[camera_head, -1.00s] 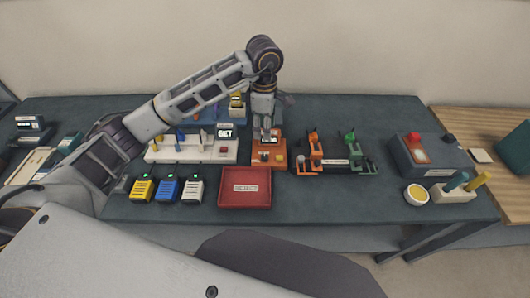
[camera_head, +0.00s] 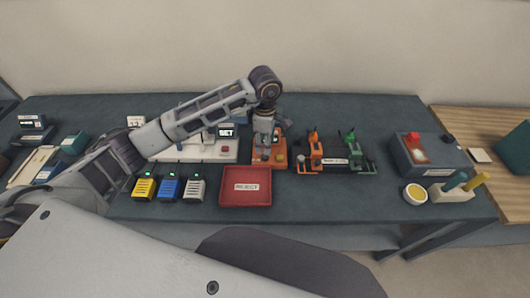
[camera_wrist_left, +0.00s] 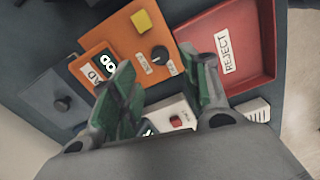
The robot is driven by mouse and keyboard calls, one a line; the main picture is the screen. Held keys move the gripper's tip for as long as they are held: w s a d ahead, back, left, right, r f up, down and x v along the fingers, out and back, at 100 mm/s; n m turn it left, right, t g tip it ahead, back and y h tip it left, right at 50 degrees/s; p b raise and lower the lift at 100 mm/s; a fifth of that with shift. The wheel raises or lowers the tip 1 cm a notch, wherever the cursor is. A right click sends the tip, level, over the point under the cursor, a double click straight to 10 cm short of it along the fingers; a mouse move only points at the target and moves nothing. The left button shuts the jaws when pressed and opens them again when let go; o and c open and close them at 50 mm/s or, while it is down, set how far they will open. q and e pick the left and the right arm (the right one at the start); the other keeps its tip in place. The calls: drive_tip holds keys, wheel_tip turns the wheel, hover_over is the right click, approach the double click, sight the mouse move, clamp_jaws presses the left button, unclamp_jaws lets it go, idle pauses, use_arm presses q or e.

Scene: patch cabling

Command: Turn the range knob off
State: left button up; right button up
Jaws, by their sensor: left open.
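The orange box (camera_wrist_left: 112,38) has a round black knob (camera_wrist_left: 159,53) with a pale pointer mark, small labels beside it, a yellow button and a lit display. In the head view the orange box (camera_head: 281,158) is partly hidden behind my left gripper (camera_head: 265,150), which is just above it. In the left wrist view my left gripper (camera_wrist_left: 164,72) is open, with green-padded fingers apart and nothing between them. The knob appears just beyond the gap between the fingertips; I cannot tell whether they touch the box.
A red reject tray (camera_head: 245,200) sits in front of the orange box. A white panel (camera_head: 215,157) stands to its left and clamp-like orange and green fixtures (camera_head: 335,172) to its right. Several coloured modules (camera_head: 169,189) lie at the front left. A grey box (camera_head: 432,158) is farther right.

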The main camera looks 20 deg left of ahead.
sight(265, 157)
use_arm(q)
drive_tip(key=shift+f+p, duration=0.4)
drive_tip(key=shift+f, duration=2.85)
clamp_jaws()
